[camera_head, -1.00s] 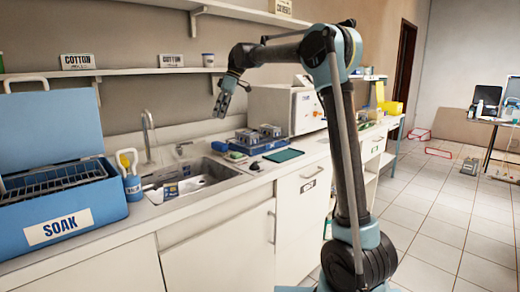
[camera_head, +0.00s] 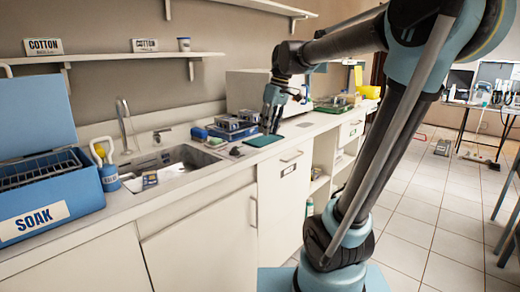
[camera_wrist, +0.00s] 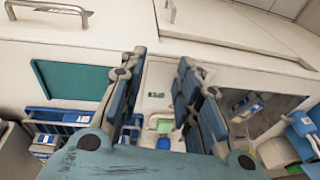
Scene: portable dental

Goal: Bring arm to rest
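My arm reaches over the counter in the head view, and my gripper (camera_head: 272,118) hangs with its fingers pointing down near the green mat (camera_head: 264,141) and the blue tray (camera_head: 232,133). In the wrist view the two blue-grey fingers of my gripper (camera_wrist: 162,62) stand apart with nothing held between them. The counter shows through the gap. The green mat (camera_wrist: 72,80) lies to the left of the fingers there. How far the fingertips are above the counter is hard to tell.
The sink (camera_head: 170,165) and a blue SOAK box (camera_head: 50,200) with its lid up stand to the left. A white cabinet-like unit (camera_head: 246,90) stands behind my gripper. A shelf (camera_head: 120,57) runs along the wall above. Tiled floor (camera_head: 420,205) is open to the right.

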